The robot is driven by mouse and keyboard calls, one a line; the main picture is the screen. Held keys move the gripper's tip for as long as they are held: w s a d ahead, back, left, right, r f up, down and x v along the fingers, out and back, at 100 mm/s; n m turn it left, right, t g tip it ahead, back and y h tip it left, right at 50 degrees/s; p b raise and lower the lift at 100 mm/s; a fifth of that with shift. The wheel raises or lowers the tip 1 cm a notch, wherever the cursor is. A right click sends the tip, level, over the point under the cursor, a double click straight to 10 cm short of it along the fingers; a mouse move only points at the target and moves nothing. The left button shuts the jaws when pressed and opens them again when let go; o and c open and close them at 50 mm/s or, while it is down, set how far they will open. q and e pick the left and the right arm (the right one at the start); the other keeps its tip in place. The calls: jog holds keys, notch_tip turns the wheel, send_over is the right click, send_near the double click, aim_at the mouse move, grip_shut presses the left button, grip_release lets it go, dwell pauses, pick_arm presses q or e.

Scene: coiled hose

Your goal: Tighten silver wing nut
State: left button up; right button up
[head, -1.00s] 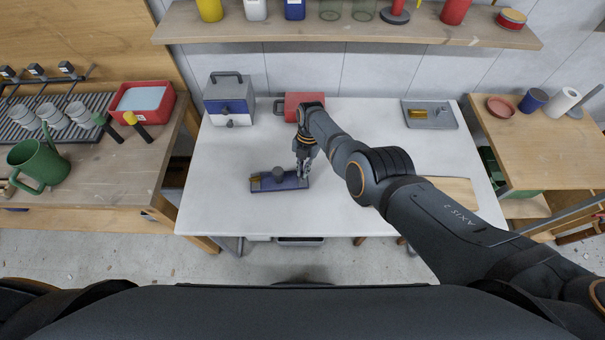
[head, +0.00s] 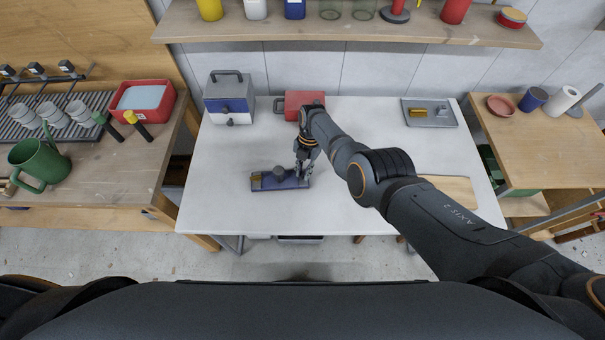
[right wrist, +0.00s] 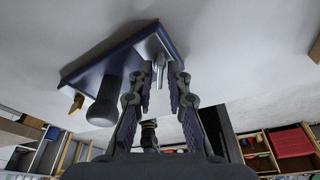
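A dark blue plate fixture (head: 268,186) lies on the white table, with a dark round knob (head: 279,172) in its middle and a brass-coloured part (head: 256,182) at its left end. My right gripper (head: 303,176) points down over the plate's right end and hides the wing nut in the head view. In the right wrist view the silver wing nut (right wrist: 160,68) stands on a light patch of the plate, between the two fingers of my right gripper (right wrist: 159,74). The fingers are apart, one on each side of it. Contact is not clear. My left gripper is out of view.
A blue and grey box (head: 229,100) and a red box (head: 300,101) stand at the table's back. A grey tray (head: 447,119) is at the back right and a wooden board (head: 455,190) at the right. The table left of the plate is clear.

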jog(key=shift+w+r, duration=0.1)
jog(key=shift+w, duration=0.15)
notch_tip(320, 180, up, 6)
jog(key=p, duration=0.6)
jog(key=shift+r, duration=0.2)
jog(key=shift+o, duration=0.2)
jog(key=shift+f, duration=0.1)
